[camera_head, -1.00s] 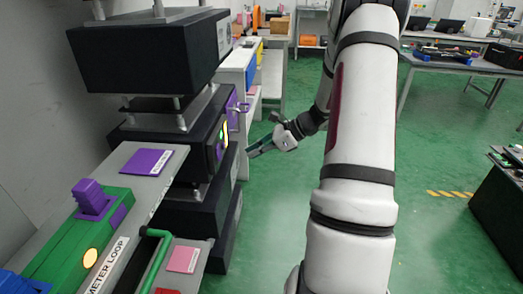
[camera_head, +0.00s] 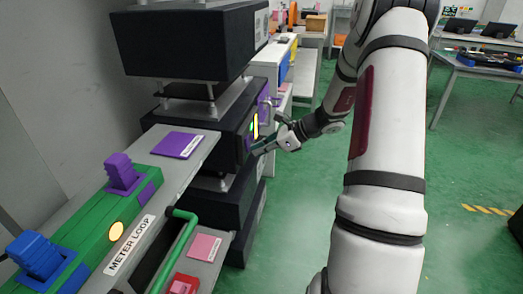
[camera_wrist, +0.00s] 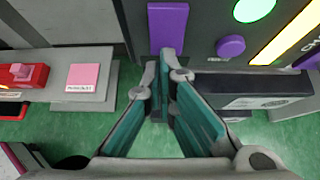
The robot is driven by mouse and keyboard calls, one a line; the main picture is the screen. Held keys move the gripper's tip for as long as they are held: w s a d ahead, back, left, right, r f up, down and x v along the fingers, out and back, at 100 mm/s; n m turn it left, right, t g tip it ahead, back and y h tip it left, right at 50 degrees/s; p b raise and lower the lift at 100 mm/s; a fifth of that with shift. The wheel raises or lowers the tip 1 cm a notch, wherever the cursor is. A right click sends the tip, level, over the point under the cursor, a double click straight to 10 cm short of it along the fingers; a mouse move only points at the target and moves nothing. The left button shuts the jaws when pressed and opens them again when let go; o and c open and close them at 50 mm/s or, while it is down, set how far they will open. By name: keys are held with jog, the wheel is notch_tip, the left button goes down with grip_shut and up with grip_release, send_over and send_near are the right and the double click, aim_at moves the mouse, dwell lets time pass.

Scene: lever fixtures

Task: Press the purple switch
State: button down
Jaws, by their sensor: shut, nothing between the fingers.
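A purple rocker-like switch (camera_head: 121,172) stands on a green housing at the left in the head view. A black box at centre has a small purple round knob (camera_head: 249,141) on its front, below a lit yellow-green bar. The knob shows larger in the wrist view (camera_wrist: 231,46), with a purple rectangular plate (camera_wrist: 168,28) left of it. My gripper (camera_head: 257,151) is shut and empty, close to the box's front. In the wrist view its fingertips (camera_wrist: 163,72) meet below the purple plate, apparently short of the panel; exact contact cannot be told.
A blue switch (camera_head: 36,252) and a round yellow light (camera_head: 116,230) are on the green housing. A green handle (camera_head: 178,230) and a pink plate (camera_head: 204,247) are nearer. A black block (camera_head: 187,45) overhangs the box. Green floor (camera_head: 290,220) is open to the right.

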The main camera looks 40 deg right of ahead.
jog(key=shift+w+a+f, duration=0.15)
jog(key=shift+w+a, duration=0.05)
jog(key=shift+w, duration=0.05)
jog(key=shift+r+p, duration=0.7)
jog(key=shift+r, duration=0.2)
jog(key=shift+a, duration=0.1)
